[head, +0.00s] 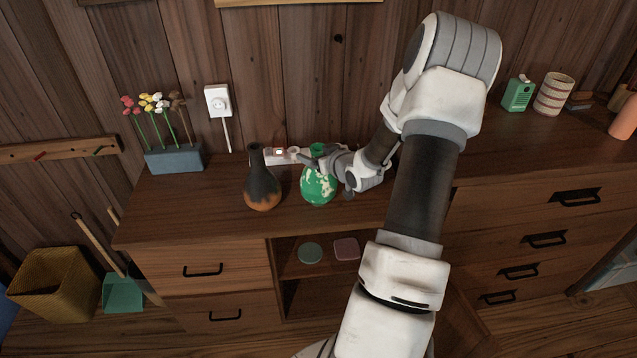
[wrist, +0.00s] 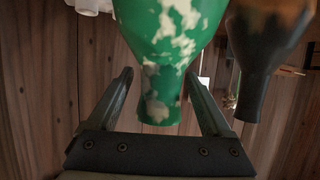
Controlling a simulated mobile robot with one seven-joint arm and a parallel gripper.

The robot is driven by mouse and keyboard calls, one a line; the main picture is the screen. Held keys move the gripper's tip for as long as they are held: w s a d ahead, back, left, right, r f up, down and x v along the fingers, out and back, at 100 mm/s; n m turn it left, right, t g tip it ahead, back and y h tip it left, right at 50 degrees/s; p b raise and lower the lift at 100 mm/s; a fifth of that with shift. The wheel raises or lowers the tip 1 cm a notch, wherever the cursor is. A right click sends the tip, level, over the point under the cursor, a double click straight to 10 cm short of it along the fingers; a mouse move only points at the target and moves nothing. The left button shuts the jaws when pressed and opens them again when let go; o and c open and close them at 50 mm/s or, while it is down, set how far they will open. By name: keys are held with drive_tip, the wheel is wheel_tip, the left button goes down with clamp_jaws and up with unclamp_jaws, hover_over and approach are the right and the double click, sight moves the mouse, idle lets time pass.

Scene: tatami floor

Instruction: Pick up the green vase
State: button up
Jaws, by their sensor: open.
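The green vase (head: 318,188), with cream patches, stands upright on the wooden cabinet top. My gripper (head: 322,160) reaches it from the right at neck height. In the wrist view the vase (wrist: 168,30) appears upside down, its neck between the two open fingers (wrist: 159,78). I cannot tell whether either finger touches it. Part of the vase's neck is hidden by the gripper in the head view.
A dark vase with an orange base (head: 263,185) stands close to the left, also in the wrist view (wrist: 262,55). A power strip (head: 280,155) lies behind. A flower planter (head: 174,159) is at left; a green carton (head: 518,94) and striped canister (head: 553,94) are at right.

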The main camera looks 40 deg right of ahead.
drive_tip(key=shift+w+d+f, duration=0.1)
drive_tip(key=shift+w+f, duration=0.15)
drive_tip(key=shift+w, duration=0.3)
clamp_jaws()
